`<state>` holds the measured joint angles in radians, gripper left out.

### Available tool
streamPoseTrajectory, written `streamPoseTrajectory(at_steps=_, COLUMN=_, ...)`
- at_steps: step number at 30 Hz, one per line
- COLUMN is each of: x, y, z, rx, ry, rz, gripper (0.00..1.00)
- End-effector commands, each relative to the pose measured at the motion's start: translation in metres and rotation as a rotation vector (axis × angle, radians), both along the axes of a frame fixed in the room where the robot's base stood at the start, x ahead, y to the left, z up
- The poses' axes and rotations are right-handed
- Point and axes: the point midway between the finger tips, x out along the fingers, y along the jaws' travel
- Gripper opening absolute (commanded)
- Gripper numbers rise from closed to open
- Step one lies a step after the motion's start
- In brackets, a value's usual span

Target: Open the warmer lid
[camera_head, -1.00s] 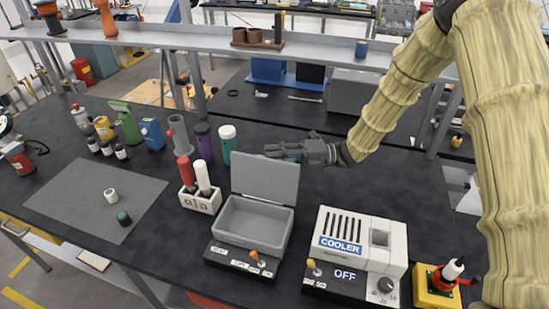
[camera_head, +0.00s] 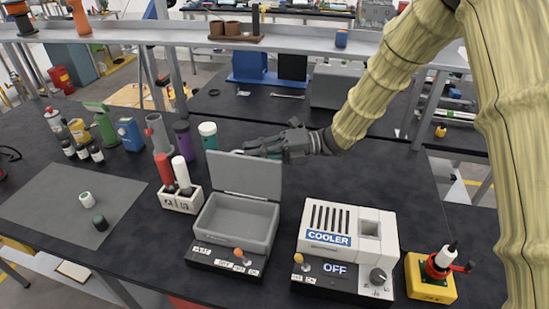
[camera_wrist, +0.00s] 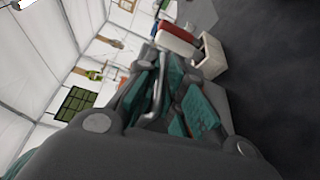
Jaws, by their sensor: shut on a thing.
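The warmer is a grey open-topped box (camera_head: 236,222) on a black base, at the middle front of the bench in the head view. Its grey lid (camera_head: 244,178) stands raised, close to upright, along the box's back edge. My gripper (camera_head: 252,150) reaches in from the right to the lid's top edge. It is shut on the lid, but the exact contact is mostly hidden behind the edge. The wrist view shows my gripper's teal-padded fingers (camera_wrist: 168,92) around a grey bar-like part (camera_wrist: 156,88).
A white cooler (camera_head: 348,232) stands right of the warmer, with a yellow-based device (camera_head: 428,283) beyond it. A white holder (camera_head: 181,204) with red and white bottles is close on the left. Purple (camera_head: 182,140) and teal-white (camera_head: 208,137) bottles stand behind. A shelf runs above.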

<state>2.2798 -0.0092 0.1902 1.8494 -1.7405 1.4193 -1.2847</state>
Motion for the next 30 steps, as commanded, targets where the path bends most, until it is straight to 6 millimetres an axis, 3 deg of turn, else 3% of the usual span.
streamPoseTrajectory(at_steps=12, x=-0.004, y=0.01, z=0.0, rx=-0.006, ry=-0.019, rz=0.015, gripper=0.0)
streamPoseTrajectory(at_steps=13, x=-0.004, y=0.009, z=0.0, rx=-0.005, ry=-0.018, rz=0.015, gripper=0.14)
streamPoseTrajectory(at_steps=16, x=-0.004, y=0.009, z=0.0, rx=-0.004, ry=-0.018, rz=0.014, gripper=0.32)
streamPoseTrajectory(at_steps=30, x=-0.001, y=-0.001, z=0.002, rx=-0.003, ry=-0.017, rz=0.013, gripper=0.32)
